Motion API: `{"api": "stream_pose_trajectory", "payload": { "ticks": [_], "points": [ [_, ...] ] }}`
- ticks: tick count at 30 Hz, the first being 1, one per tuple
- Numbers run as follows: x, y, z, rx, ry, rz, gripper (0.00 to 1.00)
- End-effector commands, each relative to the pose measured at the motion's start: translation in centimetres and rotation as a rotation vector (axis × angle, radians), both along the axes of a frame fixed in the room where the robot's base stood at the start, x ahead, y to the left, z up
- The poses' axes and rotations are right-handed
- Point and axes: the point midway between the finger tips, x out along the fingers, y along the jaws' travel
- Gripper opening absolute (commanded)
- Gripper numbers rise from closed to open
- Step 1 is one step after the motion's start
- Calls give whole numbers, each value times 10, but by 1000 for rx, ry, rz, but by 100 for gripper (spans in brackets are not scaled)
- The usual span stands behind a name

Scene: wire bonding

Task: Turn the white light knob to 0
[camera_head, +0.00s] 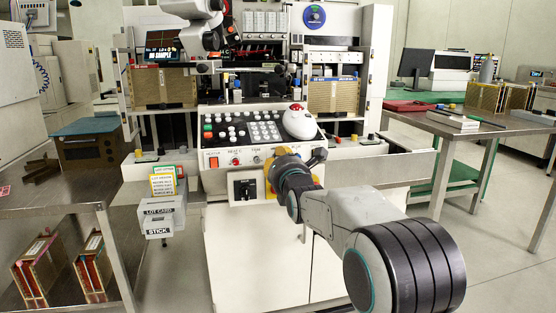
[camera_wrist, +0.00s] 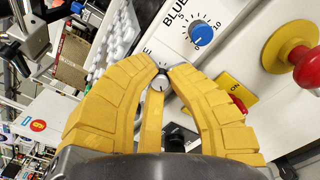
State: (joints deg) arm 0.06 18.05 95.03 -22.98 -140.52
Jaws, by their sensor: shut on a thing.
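The white light knob (camera_wrist: 160,83) shows in the wrist view as a small pale round knob with a dark pointer line, on the white panel. In the head view my arm's end hides the knob on the front of the machine's control panel (camera_head: 218,151).
A blue knob (camera_wrist: 202,36) with a numbered scale sits beyond the fingers. A red emergency button (camera_wrist: 306,68) on a yellow base stands out at the right. In the head view, a white trackball unit (camera_head: 299,124) and keypad (camera_head: 264,131) lie above my gripper.

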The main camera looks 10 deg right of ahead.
Motion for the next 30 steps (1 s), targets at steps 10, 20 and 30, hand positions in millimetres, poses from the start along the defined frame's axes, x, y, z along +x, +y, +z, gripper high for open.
{"api": "stream_pose_trajectory", "payload": {
  "ticks": [10, 20, 30],
  "points": [
    [0, -1, 2, -32, -4, -2, 0],
    [0, -1, 2, -30, -5, -2, 21],
    [-1, 0, 1, -29, -2, 0, 26]
  ]
}}
